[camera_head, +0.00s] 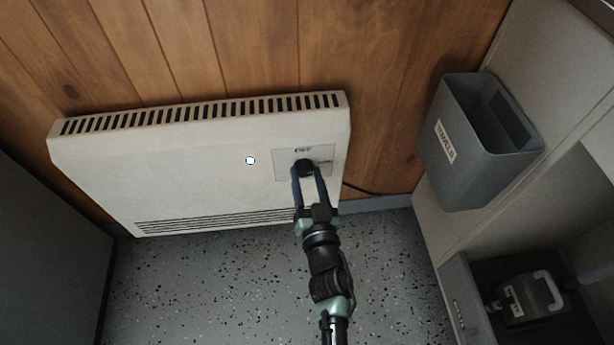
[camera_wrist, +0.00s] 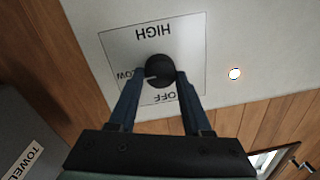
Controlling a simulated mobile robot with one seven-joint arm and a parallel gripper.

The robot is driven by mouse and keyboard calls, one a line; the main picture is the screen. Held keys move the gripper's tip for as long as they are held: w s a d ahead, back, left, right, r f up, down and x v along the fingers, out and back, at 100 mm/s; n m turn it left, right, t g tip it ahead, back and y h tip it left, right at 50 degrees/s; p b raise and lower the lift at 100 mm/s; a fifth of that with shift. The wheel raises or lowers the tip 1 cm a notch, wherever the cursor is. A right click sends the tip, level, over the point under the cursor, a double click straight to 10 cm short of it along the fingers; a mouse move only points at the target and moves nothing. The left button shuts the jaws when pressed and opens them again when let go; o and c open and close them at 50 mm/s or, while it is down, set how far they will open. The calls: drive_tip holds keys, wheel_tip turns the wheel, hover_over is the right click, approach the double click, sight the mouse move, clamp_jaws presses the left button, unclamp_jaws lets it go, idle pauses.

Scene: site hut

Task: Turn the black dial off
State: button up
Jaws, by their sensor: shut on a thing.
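The black dial (camera_head: 304,165) sits on a pale label plate (camera_head: 284,174) on the front of a cream wall heater (camera_head: 180,180). In the wrist view the dial (camera_wrist: 159,68) is in the middle of the plate, with upside-down words HIGH above, LOW at left and OFF below. A small pale mark on the dial's left side points roughly towards LOW. My gripper (camera_head: 309,176) has its two blue fingers on either side of the dial, shut on it; the fingertips also show in the wrist view (camera_wrist: 157,77). The fingers partly cover the plate's lower edge.
A small white light (camera_head: 250,160) is on the heater, left of the dial. A grey towel bin (camera_head: 465,145) hangs at right. A dark case with a pale handle (camera_head: 528,298) lies low at right. The speckled floor (camera_head: 215,290) in front is clear.

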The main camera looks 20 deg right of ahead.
clamp_jaws()
drive_tip(key=n, duration=0.3)
drive_tip(key=shift+a+n+p, duration=0.1)
drive_tip(key=shift+n+p, duration=0.2)
drive_tip(key=shift+p, duration=0.1)
drive_tip(key=n, duration=0.4)
drive_tip(key=n+b, duration=0.1)
drive_tip(key=n, duration=0.4)
drive_tip(key=shift+a+f+n+g+h+b, duration=0.1)
drive_tip(key=shift+a+n+g+h+b, duration=0.05)
drive_tip(key=shift+n+g+h+b, duration=0.2)
drive_tip(key=shift+n+b, duration=0.7)
drive_tip(key=shift+n, duration=1.25)
drive_tip(key=o, duration=1)
unclamp_jaws()
